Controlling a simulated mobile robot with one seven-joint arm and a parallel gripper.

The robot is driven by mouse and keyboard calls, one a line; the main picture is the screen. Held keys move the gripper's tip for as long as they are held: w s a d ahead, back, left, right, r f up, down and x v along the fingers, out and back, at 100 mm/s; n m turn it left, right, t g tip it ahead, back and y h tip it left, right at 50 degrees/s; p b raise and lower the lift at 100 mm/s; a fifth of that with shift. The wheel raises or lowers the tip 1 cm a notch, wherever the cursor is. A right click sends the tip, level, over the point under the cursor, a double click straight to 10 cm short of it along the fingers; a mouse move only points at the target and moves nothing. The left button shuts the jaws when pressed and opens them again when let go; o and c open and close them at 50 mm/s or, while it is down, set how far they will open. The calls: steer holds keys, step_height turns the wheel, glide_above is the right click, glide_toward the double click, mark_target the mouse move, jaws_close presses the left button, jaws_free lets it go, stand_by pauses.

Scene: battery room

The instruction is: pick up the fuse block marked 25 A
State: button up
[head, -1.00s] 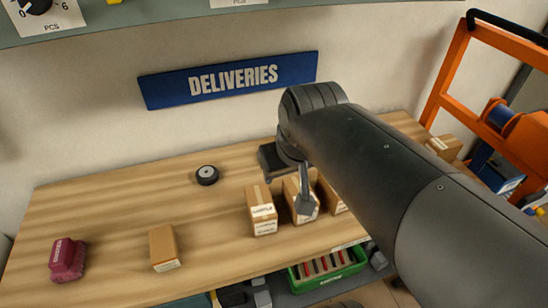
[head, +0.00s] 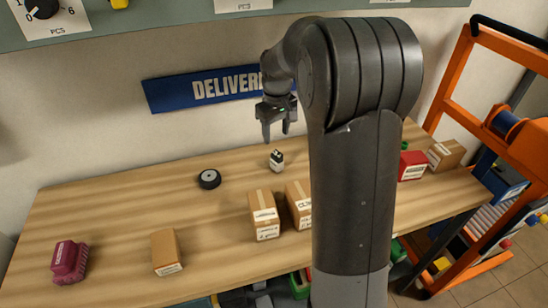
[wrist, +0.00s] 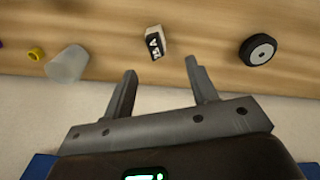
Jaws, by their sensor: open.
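A small white block with a black label (head: 277,161) stands on the wooden bench near the wall. In the wrist view the block (wrist: 155,43) shows a pale mark on its black face, but I cannot read it as 25 A. My gripper (head: 277,134) is open and empty, pointing down above the block and apart from it. In the wrist view the fingertips of my gripper (wrist: 161,68) are spread, with the block beyond the gap between them. No other fuse block is clear to see.
A black wheel (head: 209,179) lies left of the block. Cardboard boxes (head: 264,214) stand in front. A red box (head: 412,166) is at the right. The wrist view shows a translucent cup (wrist: 67,64) and a yellow ring (wrist: 36,54). My arm hides part of the bench.

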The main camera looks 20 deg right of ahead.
mark_target(277, 155)
steer(key=w+f, duration=0.1)
steer(key=w+d+f, duration=0.1)
steer(key=f, duration=0.1)
steer(key=shift+w, duration=0.15)
step_height(277, 155, down, 5)
steer(key=shift+f, duration=0.15)
steer(key=shift+s+a+f, duration=0.1)
steer(key=shift+s+f, duration=0.1)
steer(key=shift+f, duration=1.15)
steer(key=shift+s+a+f, duration=0.1)
steer(key=shift+s+f, duration=0.1)
steer(key=shift+f, duration=1.15)
steer(key=shift+d, duration=0.1)
steer(key=shift+c, duration=0.3)
steer(key=c, duration=1.1)
